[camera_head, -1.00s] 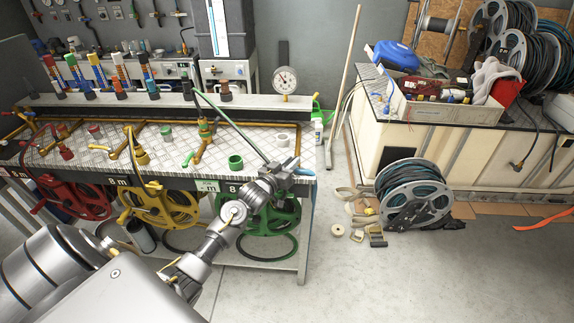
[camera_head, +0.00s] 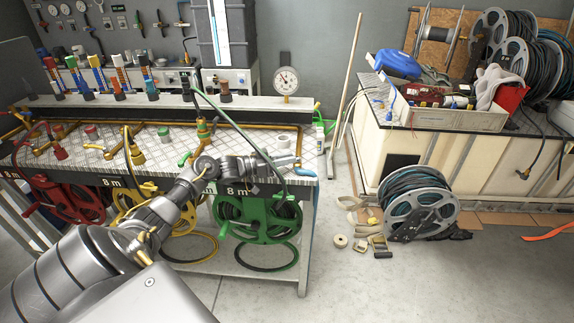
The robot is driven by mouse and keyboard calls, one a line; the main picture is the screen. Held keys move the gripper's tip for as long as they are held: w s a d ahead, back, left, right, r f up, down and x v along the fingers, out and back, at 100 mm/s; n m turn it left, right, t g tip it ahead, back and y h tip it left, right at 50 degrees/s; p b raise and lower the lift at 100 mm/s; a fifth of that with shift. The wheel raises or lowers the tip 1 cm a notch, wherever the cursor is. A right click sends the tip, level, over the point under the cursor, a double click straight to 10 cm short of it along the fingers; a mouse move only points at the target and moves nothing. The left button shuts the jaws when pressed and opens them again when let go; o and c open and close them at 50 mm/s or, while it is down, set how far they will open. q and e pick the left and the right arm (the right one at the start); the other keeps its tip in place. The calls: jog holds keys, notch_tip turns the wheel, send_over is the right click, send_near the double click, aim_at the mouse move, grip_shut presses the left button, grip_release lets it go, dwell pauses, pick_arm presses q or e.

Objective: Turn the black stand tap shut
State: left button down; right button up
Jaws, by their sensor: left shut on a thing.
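My left gripper (camera_head: 292,162) is above the right end of the bench, its arm reaching in from the lower left. The exact grip is too small to see. No clearly marked black stand tap shows. A dark upright piece (camera_head: 187,88) stands on the back shelf, but I cannot tell if it is that tap. My right gripper is not in view.
Red (camera_head: 70,198), yellow (camera_head: 150,205) and green (camera_head: 258,215) reels hang under the bench (camera_head: 272,181). More upright coloured pieces line the shelf. A grey reel (camera_head: 418,203) stands on the floor by a cluttered cabinet (camera_head: 400,148). Floor at front right is clear.

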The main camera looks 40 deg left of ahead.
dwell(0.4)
pick_arm(q)
jog(key=c, duration=1.4)
grip_release()
jog(key=shift+w, duration=0.1)
jog(key=shift+c, duration=0.2)
jog(key=shift+r, duration=0.35)
notch_tip(320, 180, up, 3)
jog(key=shift+f+b, duration=0.2)
jog(key=shift+b, duration=0.4)
jog(key=s+d+r, duration=0.8)
jog(key=s+r, duration=0.1)
jog(key=s, duration=0.2)
jog(key=shift+d+r+b, duration=0.35)
jog(key=shift+r, duration=0.05)
